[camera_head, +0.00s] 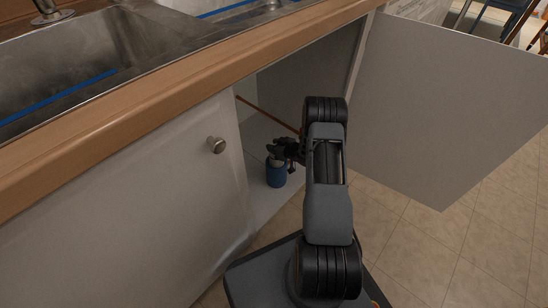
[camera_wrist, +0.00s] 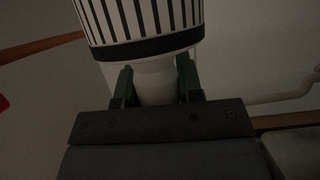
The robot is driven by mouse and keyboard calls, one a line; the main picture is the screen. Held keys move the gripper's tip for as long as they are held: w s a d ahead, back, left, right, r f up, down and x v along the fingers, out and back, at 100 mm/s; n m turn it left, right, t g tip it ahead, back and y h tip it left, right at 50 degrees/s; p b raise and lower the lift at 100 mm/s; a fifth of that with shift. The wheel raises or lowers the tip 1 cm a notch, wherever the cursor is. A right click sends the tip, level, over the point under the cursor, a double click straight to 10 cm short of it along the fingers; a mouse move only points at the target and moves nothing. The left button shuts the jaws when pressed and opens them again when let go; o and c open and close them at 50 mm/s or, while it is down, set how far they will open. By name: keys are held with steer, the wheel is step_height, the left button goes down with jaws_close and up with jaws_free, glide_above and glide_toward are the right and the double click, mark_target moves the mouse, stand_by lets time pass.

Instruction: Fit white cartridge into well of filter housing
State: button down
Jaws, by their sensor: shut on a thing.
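The white cartridge (camera_wrist: 140,22) fills the top of the wrist view, with black vertical stripes and a black band at its near end. My gripper (camera_wrist: 157,82) has its two green-sided fingers on either side of the cartridge's pale neck, shut on it. The blue filter housing (camera_head: 276,174) stands on the cabinet floor in the head view. My gripper (camera_head: 277,149) is right at the housing's top there. The housing's well and the cartridge's far end are hidden, so I cannot tell whether the cartridge is inside the well.
The open cabinet door (camera_head: 450,110) stands to the right, and a shut white door (camera_head: 120,215) is at left. The wooden counter edge (camera_head: 190,95) runs above the opening. A brown pipe (camera_head: 265,115) slopes inside; a white pipe (camera_wrist: 285,97) shows in the wrist view.

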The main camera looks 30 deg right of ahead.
mark_target(274, 163)
steer(key=shift+f+b, duration=1)
steer(key=shift+f, duration=1.55)
steer(key=c, duration=0.8)
jaws_free()
